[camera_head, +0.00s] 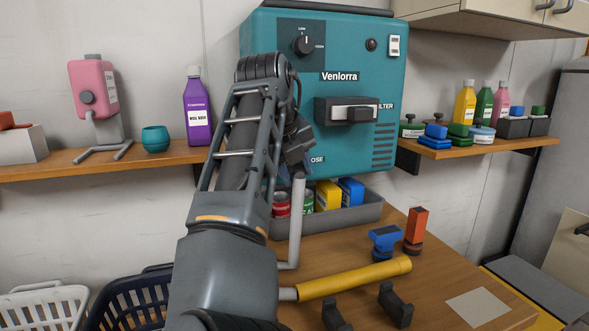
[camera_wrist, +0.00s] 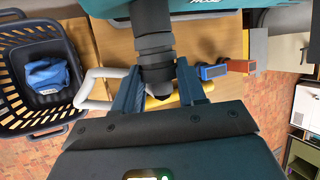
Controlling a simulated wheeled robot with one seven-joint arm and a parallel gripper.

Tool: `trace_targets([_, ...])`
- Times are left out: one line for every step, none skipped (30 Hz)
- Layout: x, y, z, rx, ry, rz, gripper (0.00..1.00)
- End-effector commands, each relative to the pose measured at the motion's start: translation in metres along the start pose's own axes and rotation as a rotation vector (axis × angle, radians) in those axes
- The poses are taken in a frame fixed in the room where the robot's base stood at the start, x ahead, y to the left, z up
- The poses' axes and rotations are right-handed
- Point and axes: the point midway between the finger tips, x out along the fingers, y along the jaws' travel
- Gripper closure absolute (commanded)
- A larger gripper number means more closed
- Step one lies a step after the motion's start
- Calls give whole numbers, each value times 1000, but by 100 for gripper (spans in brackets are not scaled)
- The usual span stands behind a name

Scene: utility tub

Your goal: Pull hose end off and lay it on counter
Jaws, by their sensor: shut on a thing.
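In the wrist view, a dark ribbed hose end (camera_wrist: 154,45) runs from the machine side down between my fingers. My gripper (camera_wrist: 160,88) is shut on it. In the head view, my arm hides the gripper's hold and most of the machine's hose label. A pale grey hose (camera_head: 297,220) hangs below my gripper and bends near the counter; it also shows at the left in the wrist view (camera_wrist: 90,88). I cannot tell whether the hose end is still seated on the machine.
A yellow tube (camera_head: 355,278) lies across the counter, near black brackets (camera_head: 396,305). Blue (camera_head: 385,240) and orange (camera_head: 416,228) items stand behind it. A grey bin (camera_head: 345,218) of cans and boxes sits under the machine. A white card (camera_head: 478,307) lies at the counter's right front.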

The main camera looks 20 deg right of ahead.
Motion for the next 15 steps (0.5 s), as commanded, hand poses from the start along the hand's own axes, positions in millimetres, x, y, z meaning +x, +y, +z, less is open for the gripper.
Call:
trace_targets([-1, 0, -1, 0, -1, -1, 91])
trace_targets([-1, 0, -2, 0, -1, -1, 91])
trace_targets([-1, 0, -3, 0, 0, -1, 91])
trace_targets([-1, 0, -4, 0, 0, -1, 91])
trace_targets([-2, 0, -4, 0, 0, -1, 91])
trace_targets([-2, 0, -6, 0, 0, -1, 91])
trace_targets([-2, 0, -6, 0, 0, -1, 91])
trace_targets([-3, 0, -7, 1, 0, -1, 91])
trace_targets([-3, 0, -8, 1, 0, -1, 91])
trace_targets([-3, 0, -9, 1, 0, -1, 91])
trace_targets([-4, 0, -10, 1, 1, -1, 91])
trace_targets([-4, 0, -11, 0, 1, -1, 91])
trace_targets([-4, 0, -11, 0, 1, -1, 91])
trace_targets([-5, 0, -12, 0, 1, -1, 91])
trace_targets([-5, 0, -13, 1, 0, -1, 91])
